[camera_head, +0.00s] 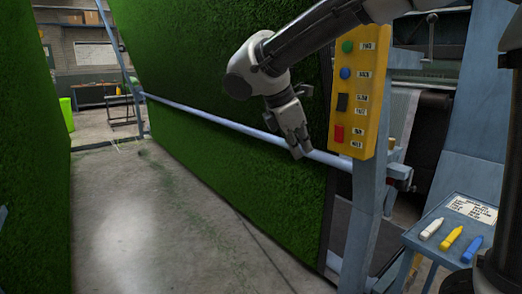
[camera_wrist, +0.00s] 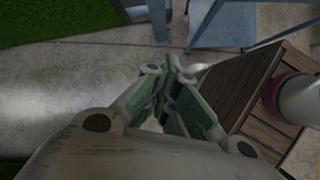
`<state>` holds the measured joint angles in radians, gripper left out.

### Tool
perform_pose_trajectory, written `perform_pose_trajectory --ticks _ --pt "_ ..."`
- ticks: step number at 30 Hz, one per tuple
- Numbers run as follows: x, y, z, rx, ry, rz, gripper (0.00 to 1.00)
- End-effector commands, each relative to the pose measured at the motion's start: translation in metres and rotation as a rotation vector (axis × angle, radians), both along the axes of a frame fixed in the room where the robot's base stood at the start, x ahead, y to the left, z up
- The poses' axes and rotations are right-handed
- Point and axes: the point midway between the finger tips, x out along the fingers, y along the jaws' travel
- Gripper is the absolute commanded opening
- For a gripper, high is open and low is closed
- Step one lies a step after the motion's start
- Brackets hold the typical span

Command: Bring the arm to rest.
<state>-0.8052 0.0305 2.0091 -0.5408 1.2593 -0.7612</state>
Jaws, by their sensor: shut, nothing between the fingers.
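My gripper (camera_head: 301,150) hangs from my bent arm in the head view, in front of the green turf wall (camera_head: 225,150) and the pale horizontal rail (camera_head: 225,127). It appears just left of the yellow control panel (camera_head: 358,92), apart from it as far as I can see. In the wrist view my gripper's fingers (camera_wrist: 172,66) come together at the tips, with nothing held between them. Concrete floor shows beyond them. Whether the gripper is close to the rail or well in front of it I cannot tell.
The panel stands on a blue-grey post. A small blue table (camera_head: 432,238) at the lower right carries a white marker (camera_head: 431,229), a yellow marker (camera_head: 451,238), a blue marker (camera_head: 472,248) and a label card (camera_head: 471,209). The concrete floor (camera_head: 130,225) is clear at left.

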Motion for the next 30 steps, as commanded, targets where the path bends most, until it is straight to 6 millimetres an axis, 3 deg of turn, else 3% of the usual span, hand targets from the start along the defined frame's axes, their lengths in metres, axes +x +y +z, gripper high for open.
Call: perform_pose_trajectory --ticks 2,6,11,16,19,22,30 --pt "-0.02 -0.011 -0.016 0.108 -0.02 -0.155 0.0" --pt "-0.058 -0.057 -0.035 0.322 -0.067 -0.537 0.0" --pt "-0.104 -0.115 -0.048 0.541 -0.13 -0.974 0.0" --pt "-0.162 -0.177 -0.059 0.766 -0.231 -1.394 0.0" --pt "-0.189 -0.204 -0.059 0.844 -0.304 -1.514 0.0" --pt "-0.2 -0.224 -0.049 0.886 -0.381 -1.574 0.0" --pt "-0.204 -0.236 -0.044 0.898 -0.427 -1.618 0.0"
